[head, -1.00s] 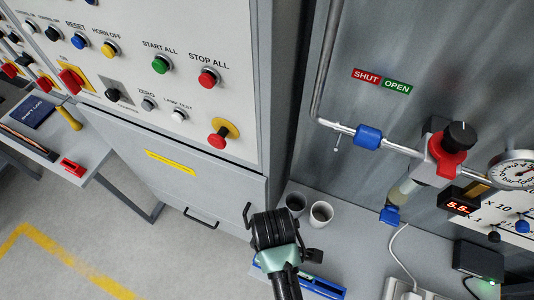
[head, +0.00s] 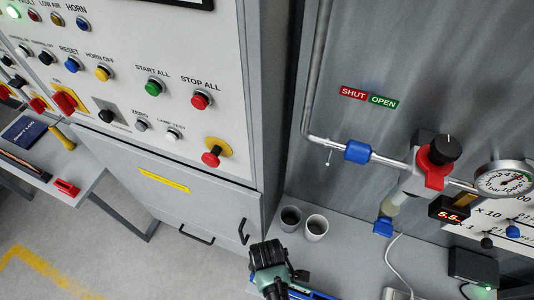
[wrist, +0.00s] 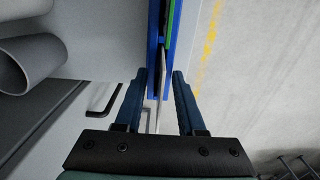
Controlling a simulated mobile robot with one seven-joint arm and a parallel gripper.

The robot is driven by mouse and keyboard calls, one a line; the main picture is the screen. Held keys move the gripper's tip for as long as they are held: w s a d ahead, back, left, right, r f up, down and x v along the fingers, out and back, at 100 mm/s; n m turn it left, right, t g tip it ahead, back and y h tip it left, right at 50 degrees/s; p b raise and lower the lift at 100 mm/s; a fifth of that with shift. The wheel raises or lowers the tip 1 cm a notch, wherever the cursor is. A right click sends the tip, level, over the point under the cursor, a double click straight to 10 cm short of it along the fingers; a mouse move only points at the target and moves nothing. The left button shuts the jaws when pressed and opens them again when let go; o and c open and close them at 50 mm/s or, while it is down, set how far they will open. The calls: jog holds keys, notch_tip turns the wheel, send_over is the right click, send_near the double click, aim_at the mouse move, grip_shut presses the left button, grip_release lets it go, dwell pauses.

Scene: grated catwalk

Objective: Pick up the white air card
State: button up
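My gripper (wrist: 158,75) is open in the wrist view, its two dark blue fingers spread apart. A thin pale edge, which looks like the white air card (wrist: 160,62), stands between the fingers with a gap on each side. It juts from a blue holder (wrist: 153,40) that also has a green strip in it. In the head view the blue holder (head: 318,295) shows only partly at the bottom edge, beside my arm's end. My fingers and the card cannot be made out there.
A control cabinet (head: 160,165) with handles is at left. A pipe with a blue valve (head: 357,152) and a gauge (head: 504,180) are on the right.

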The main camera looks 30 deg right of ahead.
grip_shut()
dwell(0.5)
